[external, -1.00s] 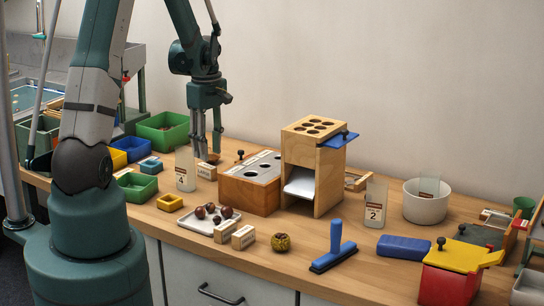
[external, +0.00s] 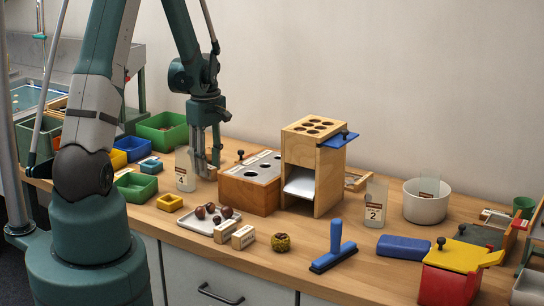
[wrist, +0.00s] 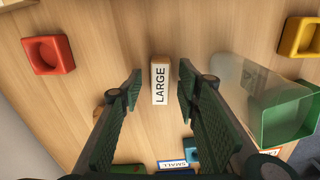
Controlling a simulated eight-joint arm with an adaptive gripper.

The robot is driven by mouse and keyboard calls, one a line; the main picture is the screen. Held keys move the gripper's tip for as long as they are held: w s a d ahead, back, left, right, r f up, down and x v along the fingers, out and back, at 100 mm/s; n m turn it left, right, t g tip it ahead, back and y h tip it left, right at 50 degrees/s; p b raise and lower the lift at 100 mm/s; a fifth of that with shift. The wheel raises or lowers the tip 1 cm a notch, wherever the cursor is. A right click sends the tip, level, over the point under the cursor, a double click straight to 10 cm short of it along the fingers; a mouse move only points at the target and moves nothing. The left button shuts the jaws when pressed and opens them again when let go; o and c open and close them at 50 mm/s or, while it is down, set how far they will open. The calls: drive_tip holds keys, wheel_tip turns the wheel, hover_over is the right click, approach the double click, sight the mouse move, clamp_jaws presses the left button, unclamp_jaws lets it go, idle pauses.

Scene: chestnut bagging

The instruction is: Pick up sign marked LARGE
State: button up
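The sign marked LARGE (wrist: 160,84) is a small block with a white face and black letters, lying on the wooden table in the wrist view. My gripper (wrist: 160,73) is open, with one green ridged finger on each side of the sign and a gap on both sides. In the external view my gripper (external: 207,168) points down low over the table behind the bag marked 4 (external: 185,172). There its fingers mostly hide the sign.
A wooden block with round holes (external: 249,187) stands close to the right of my gripper. Green bins (external: 137,188) and a small yellow box (external: 170,203) are to the left.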

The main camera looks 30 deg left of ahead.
drive_tip(key=shift+f, duration=0.8)
drive_tip(key=c, duration=0.9)
